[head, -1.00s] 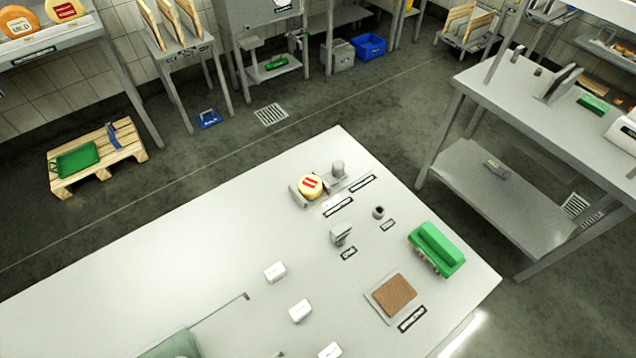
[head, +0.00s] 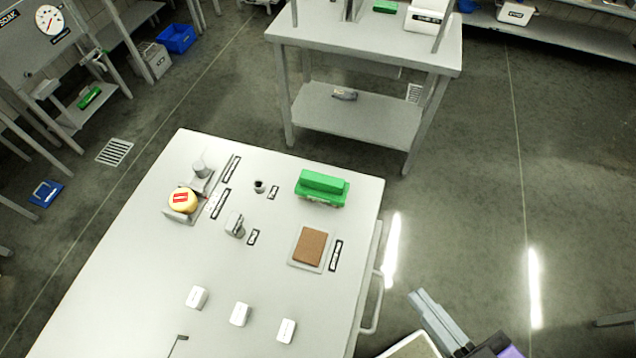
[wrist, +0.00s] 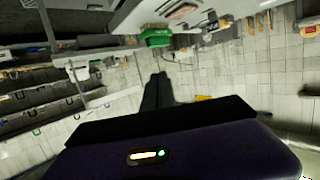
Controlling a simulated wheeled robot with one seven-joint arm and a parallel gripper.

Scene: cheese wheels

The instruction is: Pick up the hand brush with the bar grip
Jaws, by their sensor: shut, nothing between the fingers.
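The green hand brush (head: 322,184) with a raised bar along its top lies near the far right corner of the grey table (head: 120,290), with pale bristles showing under its front edge. A green shape that looks like the same brush shows small near the top of the wrist view (wrist: 156,37). My gripper (head: 420,298) is at the lower right in the head view, beyond the table's right edge and well apart from the brush. In the wrist view its dark fingers (wrist: 158,78) are together, with nothing between them.
A brown block on a tray (head: 326,262), a small cheese wheel (head: 182,203), a small dark cup (head: 259,186) and several white blocks stand on the table. A rail (head: 372,300) runs along its right side. A shelved bench (head: 360,50) stands beyond. Floor to the right is clear.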

